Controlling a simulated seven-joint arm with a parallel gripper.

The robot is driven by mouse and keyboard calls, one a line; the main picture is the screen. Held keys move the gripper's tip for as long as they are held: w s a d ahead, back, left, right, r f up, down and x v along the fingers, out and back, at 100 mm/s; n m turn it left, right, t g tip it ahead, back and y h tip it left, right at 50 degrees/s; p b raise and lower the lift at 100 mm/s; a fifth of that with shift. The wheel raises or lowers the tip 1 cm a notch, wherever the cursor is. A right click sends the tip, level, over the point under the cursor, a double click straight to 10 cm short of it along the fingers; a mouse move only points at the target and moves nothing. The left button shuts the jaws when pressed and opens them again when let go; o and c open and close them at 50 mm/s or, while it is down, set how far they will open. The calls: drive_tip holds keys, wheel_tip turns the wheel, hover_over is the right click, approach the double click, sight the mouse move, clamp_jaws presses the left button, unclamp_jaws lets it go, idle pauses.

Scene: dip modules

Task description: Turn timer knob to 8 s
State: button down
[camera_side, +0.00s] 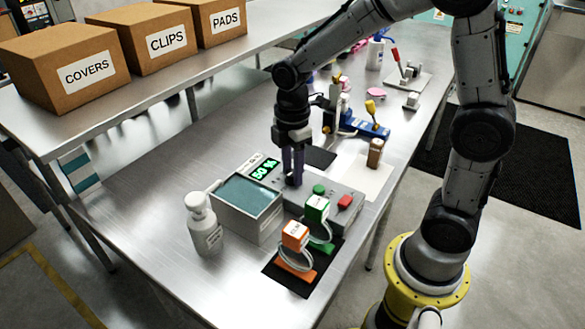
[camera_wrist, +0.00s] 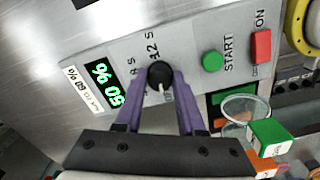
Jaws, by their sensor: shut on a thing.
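The black timer knob (camera_wrist: 160,75) sits on the grey control panel (camera_wrist: 190,50) in the wrist view. My gripper (camera_wrist: 161,80) has its two purple fingers on either side of the knob, shut on it. A white pointer mark on the knob points down in the wrist view, towards a label partly hidden between the fingers. The "8 S" and "12 S" labels show above and left of the knob. In the side view my gripper (camera_side: 292,180) points down at the panel and hides the knob.
A green START button (camera_wrist: 212,62) and a red ON button (camera_wrist: 261,46) are on the panel. A green display (camera_wrist: 103,83) reads 50 %.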

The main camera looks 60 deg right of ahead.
sight(292, 172)
drive_tip(key=m, duration=0.6)
drive_tip(key=shift+r, duration=0.1)
drive_tip(key=m, duration=0.5)
drive_tip(key=shift+m, duration=0.3)
drive_tip(key=m, duration=1)
drive_tip(key=shift+m, duration=0.3)
drive_tip(key=c, duration=0.5)
unclamp_jaws()
wheel_tip(292, 172, up, 14)
